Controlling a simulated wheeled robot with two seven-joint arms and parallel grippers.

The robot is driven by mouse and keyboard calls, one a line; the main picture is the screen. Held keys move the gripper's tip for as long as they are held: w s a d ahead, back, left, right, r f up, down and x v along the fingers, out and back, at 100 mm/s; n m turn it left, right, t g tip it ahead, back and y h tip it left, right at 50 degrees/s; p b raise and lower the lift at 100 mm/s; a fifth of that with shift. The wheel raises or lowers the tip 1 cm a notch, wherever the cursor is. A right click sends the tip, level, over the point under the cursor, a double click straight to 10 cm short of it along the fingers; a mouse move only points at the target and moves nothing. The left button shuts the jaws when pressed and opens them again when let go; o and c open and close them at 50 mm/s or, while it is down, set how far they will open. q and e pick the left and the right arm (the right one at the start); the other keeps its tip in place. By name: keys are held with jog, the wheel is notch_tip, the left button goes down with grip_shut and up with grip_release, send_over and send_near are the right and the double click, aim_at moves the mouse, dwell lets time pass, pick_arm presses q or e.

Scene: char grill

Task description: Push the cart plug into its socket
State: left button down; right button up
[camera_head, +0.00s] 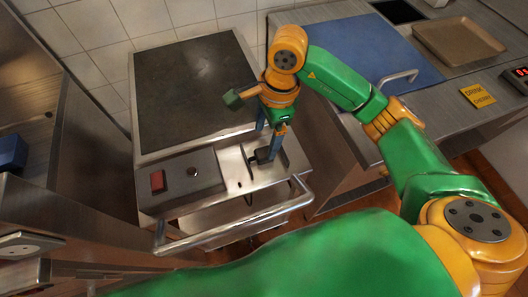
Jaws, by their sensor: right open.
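The cart (205,197) is a steel unit with a dark flat top and a bent front handle. A black plug (260,156) sits in the recessed steel tray at the cart's front right. A pale plate with slots (20,248), which looks like a socket, is at the lower left edge. My left gripper is out of view.
The cart's front panel carries a red switch (157,181). The cart handle (235,226) juts out in front. A counter with a blue board (362,52), a tan tray (458,41) and a yellow sign (478,96) stands at right. Steel units stand close at left.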

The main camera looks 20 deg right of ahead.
aim_at(264, 152)
jog(key=shift+s+f, duration=0.1)
jog(key=shift+f, duration=0.05)
jog(key=f, duration=0.1)
jog(key=f+p, duration=0.2)
jog(key=f, duration=0.1)
jog(key=shift+s+a, duration=0.15)
jog(key=shift+s, duration=0.15)
jog(key=shift+f, duration=0.45)
jog(key=shift+a, duration=0.1)
grip_shut()
